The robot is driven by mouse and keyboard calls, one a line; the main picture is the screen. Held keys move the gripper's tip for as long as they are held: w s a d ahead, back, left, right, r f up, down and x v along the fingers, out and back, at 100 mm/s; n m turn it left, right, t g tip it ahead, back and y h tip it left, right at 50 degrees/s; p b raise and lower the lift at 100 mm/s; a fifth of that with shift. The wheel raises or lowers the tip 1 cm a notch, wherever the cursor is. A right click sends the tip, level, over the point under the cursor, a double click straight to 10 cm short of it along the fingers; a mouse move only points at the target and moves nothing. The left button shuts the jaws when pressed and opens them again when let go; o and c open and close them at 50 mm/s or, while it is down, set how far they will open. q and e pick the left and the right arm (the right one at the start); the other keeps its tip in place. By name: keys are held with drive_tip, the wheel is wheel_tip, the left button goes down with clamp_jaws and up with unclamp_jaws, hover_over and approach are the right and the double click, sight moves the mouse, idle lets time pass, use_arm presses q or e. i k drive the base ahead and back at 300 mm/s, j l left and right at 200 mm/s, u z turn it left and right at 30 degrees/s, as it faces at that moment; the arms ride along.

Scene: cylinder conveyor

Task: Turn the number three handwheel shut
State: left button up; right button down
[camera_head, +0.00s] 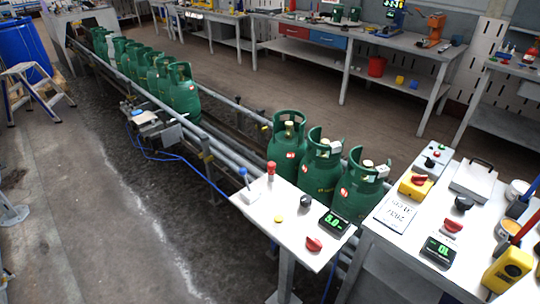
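No handwheel with a number three on it can be made out. Three green gas cylinders stand in a row on the near conveyor: the left one (284,160), the middle one (318,178) and the right one (355,198). Each has a collar around a small pale valve top, too small to tell if it is a handwheel. Red knobs sit on the white panel (313,243) and on the right bench, one by a green display (440,250). Neither of my grippers is in view.
A white control table (270,212) with a joystick and display stands before the cylinders. A crowded bench (384,232) is at right. More green cylinders (183,95) line the conveyor rails (225,150) further back. A step stool (35,92) stands left; the left floor is largely clear.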

sight(287, 147)
drive_tip(key=i+j+z, duration=0.1)
drive_tip(key=z, duration=0.3)
drive_tip(key=j+z, duration=0.1)
drive_tip(key=z, duration=0.25)
drive_tip(key=i+j+z, duration=0.1)
drive_tip(key=z, duration=0.3)
drive_tip(key=j+z, duration=0.15)
drive_tip(key=z, duration=0.2)
drive_tip(key=i+j, duration=0.05)
